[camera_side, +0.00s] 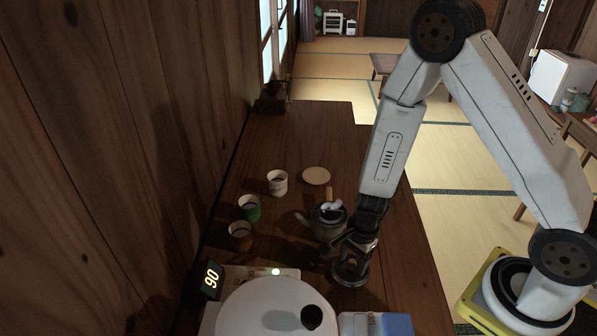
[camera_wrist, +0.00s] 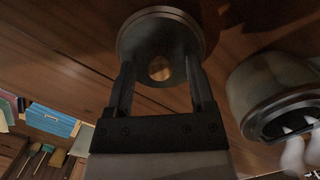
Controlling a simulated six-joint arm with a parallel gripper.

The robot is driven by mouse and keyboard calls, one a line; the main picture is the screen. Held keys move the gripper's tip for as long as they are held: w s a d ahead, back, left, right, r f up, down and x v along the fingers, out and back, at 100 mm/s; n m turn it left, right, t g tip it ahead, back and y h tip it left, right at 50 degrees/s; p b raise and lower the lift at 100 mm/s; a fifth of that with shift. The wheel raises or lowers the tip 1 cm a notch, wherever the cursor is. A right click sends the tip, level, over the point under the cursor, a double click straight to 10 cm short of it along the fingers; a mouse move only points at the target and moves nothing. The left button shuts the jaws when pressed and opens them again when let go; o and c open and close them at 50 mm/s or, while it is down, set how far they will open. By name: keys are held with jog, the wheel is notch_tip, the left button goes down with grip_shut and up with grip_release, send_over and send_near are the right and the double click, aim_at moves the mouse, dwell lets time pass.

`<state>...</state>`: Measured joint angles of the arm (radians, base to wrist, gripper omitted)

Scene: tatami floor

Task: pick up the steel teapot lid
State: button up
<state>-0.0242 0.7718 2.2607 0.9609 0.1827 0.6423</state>
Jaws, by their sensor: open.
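The steel teapot lid (camera_wrist: 160,18) is a round dark metal disc with a small lighter round centre in the wrist view. In the side view the lid (camera_side: 350,276) lies on the dark wooden counter, partly covered by my gripper. My gripper (camera_wrist: 160,70) is open, with one finger on each side of the lid's centre. In the side view my gripper (camera_side: 352,250) points down right over the lid. Whether the fingers touch it, I cannot tell. The teapot (camera_side: 325,226) stands just behind the lid, its top open; it also shows at the right of the wrist view (camera_wrist: 262,80).
Three cups, white (camera_side: 278,183), green (camera_side: 249,208) and brown (camera_side: 240,236), stand left of the teapot. A pale round disc (camera_side: 316,176) lies behind it. A large white rounded appliance (camera_side: 262,310) fills the front, with a blue-and-white box (camera_side: 388,324) beside it. The wooden wall (camera_side: 130,150) bounds the left.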

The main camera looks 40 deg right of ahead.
aim_at(352, 261)
grip_shut()
jog(key=shift+r, duration=0.2)
notch_tip(352, 261, up, 10)
jog(key=shift+f, duration=0.2)
dwell(0.9)
jog(key=shift+w, duration=0.1)
dwell(0.5)
jog(key=w+d+r, duration=0.2)
jog(key=w, duration=0.4)
jog(key=w+d+r, duration=0.2)
jog(key=w+d, duration=0.1)
jog(key=w, duration=0.3)
jog(key=shift+w+d, duration=0.3)
jog(key=shift+d, duration=0.05)
